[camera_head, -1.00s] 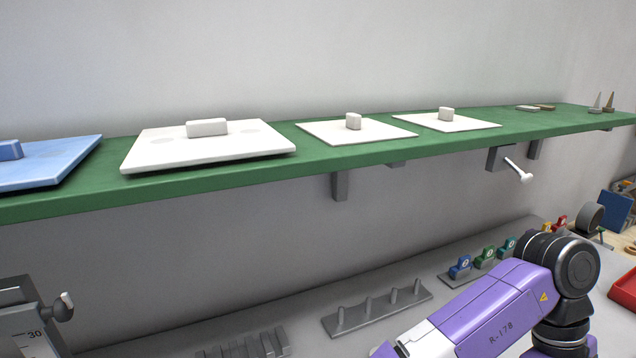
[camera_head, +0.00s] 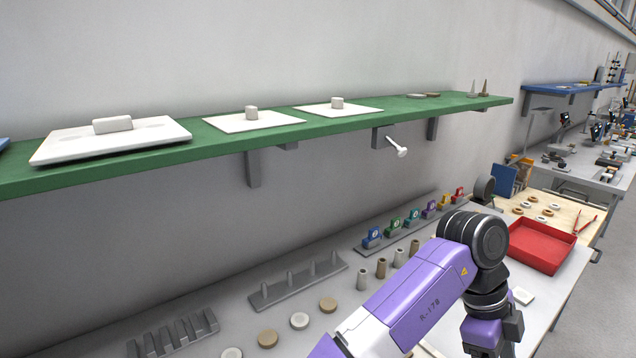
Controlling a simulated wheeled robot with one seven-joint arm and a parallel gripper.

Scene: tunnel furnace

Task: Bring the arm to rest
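My arm, purple and white with dark grey joints, reaches in from the bottom of the head view. It bends at a dark elbow over the grey bench, and its last visible links point downward at the lower right. My gripper is not clearly visible; the frame's lower edge cuts off the arm's end. I cannot see whether anything is held.
A green shelf (camera_head: 230,140) with white lidded plates runs along the wall above the arm. On the bench are a peg rack (camera_head: 297,283), a slotted rack (camera_head: 172,337), coloured tagged blocks and a red tray (camera_head: 541,246). A blue shelf (camera_head: 568,89) is farther right.

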